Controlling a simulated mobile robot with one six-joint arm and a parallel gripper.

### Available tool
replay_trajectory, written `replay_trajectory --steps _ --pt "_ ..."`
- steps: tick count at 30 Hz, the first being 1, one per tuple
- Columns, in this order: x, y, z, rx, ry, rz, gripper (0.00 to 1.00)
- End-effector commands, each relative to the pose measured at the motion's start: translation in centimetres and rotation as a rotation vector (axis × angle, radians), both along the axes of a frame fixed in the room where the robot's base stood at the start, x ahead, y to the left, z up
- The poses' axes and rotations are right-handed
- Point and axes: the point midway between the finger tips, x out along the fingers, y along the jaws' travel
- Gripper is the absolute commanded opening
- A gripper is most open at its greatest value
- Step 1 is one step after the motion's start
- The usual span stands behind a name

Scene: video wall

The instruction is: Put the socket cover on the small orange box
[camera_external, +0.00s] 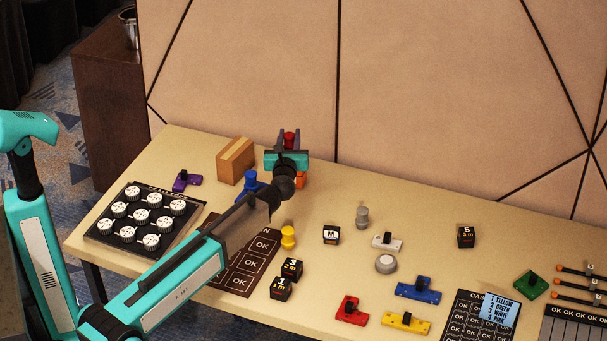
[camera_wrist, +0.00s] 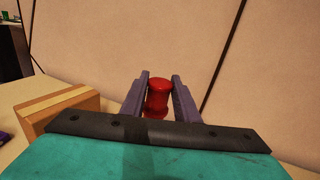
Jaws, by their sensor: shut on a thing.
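My gripper (camera_external: 289,142) is shut on a red spool-shaped piece (camera_wrist: 157,99), which stands upright between its two purple-grey fingers in the wrist view. The red piece also shows between the fingers in the external view. No label marks it as the socket cover. A small orange thing (camera_external: 299,181) is just right of and below my gripper in the external view, mostly hidden by my wrist. I cannot tell its full shape or how far it is from the red piece. It does not show in the wrist view.
A tan cardboard box (camera_external: 231,164) stands left of my gripper, and also at left in the wrist view (camera_wrist: 62,107). A blue spool piece (camera_external: 251,178) and a yellow one (camera_external: 288,238) stand close to my arm. The back wall is near; the table's back middle is clear.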

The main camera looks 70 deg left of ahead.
Motion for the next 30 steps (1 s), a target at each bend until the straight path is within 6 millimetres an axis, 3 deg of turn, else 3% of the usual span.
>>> replay_trajectory --steps 5,15,29,30 --pt "0.0 0.0 -0.6 0.0 0.001 0.0 0.07" --pt "0.0 0.0 -3.7 0.0 0.001 0.0 0.07" --pt "0.0 0.0 -4.1 0.0 0.0 0.0 0.07" --pt "0.0 0.0 -4.1 0.0 0.0 0.0 0.33"
